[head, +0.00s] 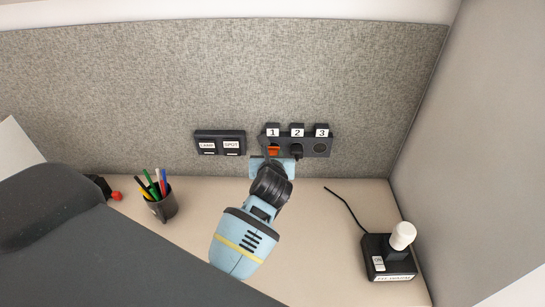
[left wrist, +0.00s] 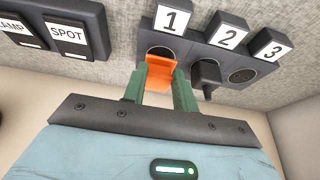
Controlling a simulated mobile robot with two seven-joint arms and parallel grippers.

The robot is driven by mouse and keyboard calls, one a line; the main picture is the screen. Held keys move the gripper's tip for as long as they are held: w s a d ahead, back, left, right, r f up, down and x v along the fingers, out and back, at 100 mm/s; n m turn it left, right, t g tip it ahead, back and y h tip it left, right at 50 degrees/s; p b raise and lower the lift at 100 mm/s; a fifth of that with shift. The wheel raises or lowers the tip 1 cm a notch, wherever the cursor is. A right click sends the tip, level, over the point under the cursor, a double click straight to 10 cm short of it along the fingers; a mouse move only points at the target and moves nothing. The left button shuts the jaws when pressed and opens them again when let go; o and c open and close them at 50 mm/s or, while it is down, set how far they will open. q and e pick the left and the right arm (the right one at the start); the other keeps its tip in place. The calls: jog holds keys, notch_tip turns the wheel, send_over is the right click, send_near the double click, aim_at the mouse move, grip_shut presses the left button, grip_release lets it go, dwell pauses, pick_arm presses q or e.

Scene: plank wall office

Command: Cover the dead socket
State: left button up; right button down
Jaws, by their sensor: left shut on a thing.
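A dark socket strip (head: 308,146) with tabs numbered 1, 2 and 3 is mounted on the grey felt panel; it also shows in the left wrist view (left wrist: 193,62). My left gripper (head: 274,158) is at socket 1. In the left wrist view its green fingers (left wrist: 160,92) are shut on an orange cover (left wrist: 161,72), held just below and in front of socket 1, whose upper part still shows. I cannot tell if the cover touches the strip. A black plug (left wrist: 206,76) sits in socket 2. Socket 3 (left wrist: 242,75) is empty. My right gripper is not in view.
A LAMP and SPOT switch box (head: 220,143) is left of the strip. A pen cup (head: 163,205) stands on the desk at left. A black device with a white bulb (head: 402,236) and a loose cord stands at right. The desk between is mostly clear.

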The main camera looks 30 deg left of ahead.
pick_arm(q)
jog(key=shift+w+a+r, duration=0.1)
jog(key=shift+w+a, duration=0.2)
jog(key=shift+w, duration=0.3)
jog(key=o, duration=1)
jog(key=shift+o, duration=0.2)
